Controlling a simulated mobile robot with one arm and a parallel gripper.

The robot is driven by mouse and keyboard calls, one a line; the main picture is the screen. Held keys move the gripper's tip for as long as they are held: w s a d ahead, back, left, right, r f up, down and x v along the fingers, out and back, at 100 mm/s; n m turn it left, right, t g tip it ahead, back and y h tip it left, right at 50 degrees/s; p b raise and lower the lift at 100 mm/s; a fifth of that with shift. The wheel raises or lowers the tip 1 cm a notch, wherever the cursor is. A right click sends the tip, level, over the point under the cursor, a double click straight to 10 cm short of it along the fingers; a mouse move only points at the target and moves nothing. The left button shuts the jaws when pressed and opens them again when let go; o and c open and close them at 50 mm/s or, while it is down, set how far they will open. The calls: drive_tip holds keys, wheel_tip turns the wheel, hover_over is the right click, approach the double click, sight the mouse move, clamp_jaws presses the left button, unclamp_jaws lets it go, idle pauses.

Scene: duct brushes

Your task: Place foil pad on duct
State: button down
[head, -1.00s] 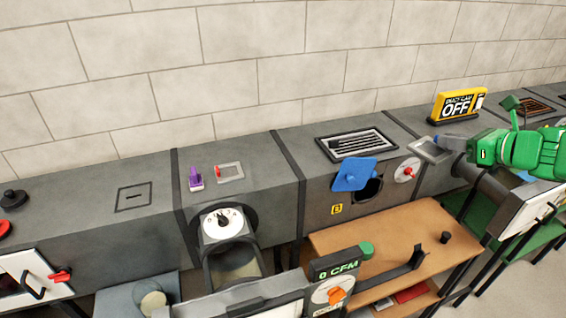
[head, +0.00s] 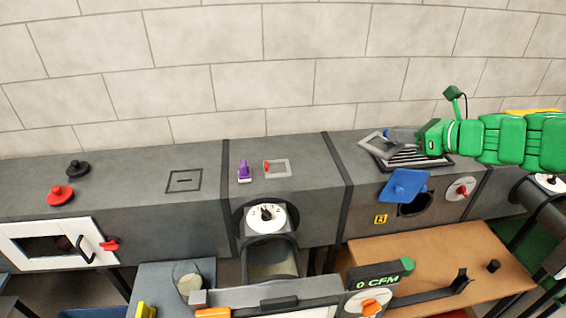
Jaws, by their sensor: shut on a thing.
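My gripper (head: 403,135) is at the end of my green arm at the right. It is shut on the foil pad (head: 379,146), a flat grey square with a lighter rim. The pad appears slightly tilted over the left part of a slotted grille on top of the grey duct (head: 310,205). I cannot tell whether it touches the grille. The fingers partly show beyond the pad. A pale square frame (head: 284,175) with a red-handled piece lies on the duct top left of the grille, beside a purple clip (head: 244,171).
A blue flap (head: 405,186) stands by a round opening in the duct front. A dial (head: 266,215) sits above an open pipe. Black (head: 77,168) and red (head: 60,195) knobs are at the left. A wooden bench (head: 440,255) stands in front.

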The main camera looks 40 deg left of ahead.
drive_tip(key=s+a+n+g, duration=0.25)
drive_tip(key=s+a, duration=0.35)
drive_tip(key=a, duration=0.6)
hover_over(326, 165)
drive_tip(key=f, duration=1.4)
drive_tip(key=shift+s+d, duration=0.2)
drive_tip(key=shift+s, duration=0.1)
drive_tip(key=shift+w+a+f, duration=0.25)
drive_tip(key=shift+w+f, duration=0.1)
drive_tip(key=shift+f, duration=1.65)
drive_tip(key=shift+f, duration=0.1)
drive_tip(key=c, duration=1.2)
unclamp_jaws()
